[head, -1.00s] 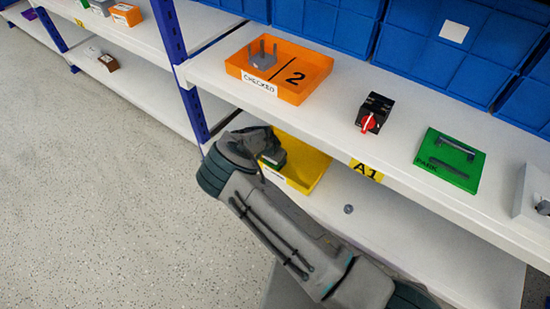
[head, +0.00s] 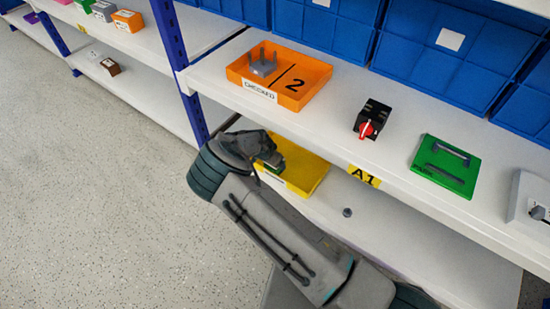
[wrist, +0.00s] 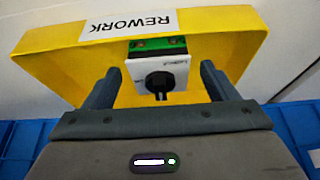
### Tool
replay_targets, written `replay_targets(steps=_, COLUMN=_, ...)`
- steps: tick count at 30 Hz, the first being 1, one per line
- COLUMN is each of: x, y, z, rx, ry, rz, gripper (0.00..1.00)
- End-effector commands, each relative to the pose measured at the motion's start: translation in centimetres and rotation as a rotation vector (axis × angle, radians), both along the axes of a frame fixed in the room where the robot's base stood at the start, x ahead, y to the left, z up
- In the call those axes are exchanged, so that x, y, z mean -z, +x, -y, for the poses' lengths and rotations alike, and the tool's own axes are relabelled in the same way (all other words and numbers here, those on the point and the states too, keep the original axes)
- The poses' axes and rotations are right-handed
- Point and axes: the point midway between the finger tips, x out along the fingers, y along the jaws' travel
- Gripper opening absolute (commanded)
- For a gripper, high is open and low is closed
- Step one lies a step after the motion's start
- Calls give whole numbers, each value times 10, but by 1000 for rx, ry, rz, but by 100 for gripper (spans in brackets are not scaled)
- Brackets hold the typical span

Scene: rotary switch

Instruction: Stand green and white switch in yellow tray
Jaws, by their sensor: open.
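The green and white switch (wrist: 158,70) is in the yellow tray (wrist: 225,30), which bears a REWORK label, in the wrist view. Its white face with a black knob shows toward the camera, and its green part is along the far edge. My gripper (wrist: 155,82) is open, one finger on each side of the switch, with gaps visible between fingers and switch. In the head view the tray (head: 306,178) is on the lower shelf. The switch (head: 275,165) is partly hidden there by my gripper (head: 262,155). How the switch's base rests is hidden.
The upper shelf above the tray holds an orange tray (head: 318,78) with a grey part, a black and red switch (head: 372,119) and a green PARK tray (head: 462,180). A small grey round thing (head: 347,212) lies on the lower shelf, right of the yellow tray.

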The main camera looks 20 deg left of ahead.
Motion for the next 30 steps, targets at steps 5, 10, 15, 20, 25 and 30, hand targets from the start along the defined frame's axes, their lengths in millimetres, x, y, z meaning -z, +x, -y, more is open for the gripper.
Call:
replay_targets(steps=5, x=-2, y=-46, z=-15, rx=-5, ry=-4, rz=-6, gripper=80)
replay_targets(steps=10, x=0, y=-78, z=-26, rx=-4, ry=-5, rz=-5, gripper=80)
replay_targets(steps=15, x=1, y=-95, z=-32, rx=-3, ry=-3, rz=-3, gripper=80)
replay_targets(steps=20, x=3, y=-101, z=-34, rx=-2, ry=-3, rz=-3, gripper=80)
replay_targets(steps=25, x=3, y=-101, z=-34, rx=-2, ry=-3, rz=-3, gripper=80)
replay_targets(steps=30, x=-1, y=-99, z=-32, rx=5, ry=-1, rz=-10, gripper=80)
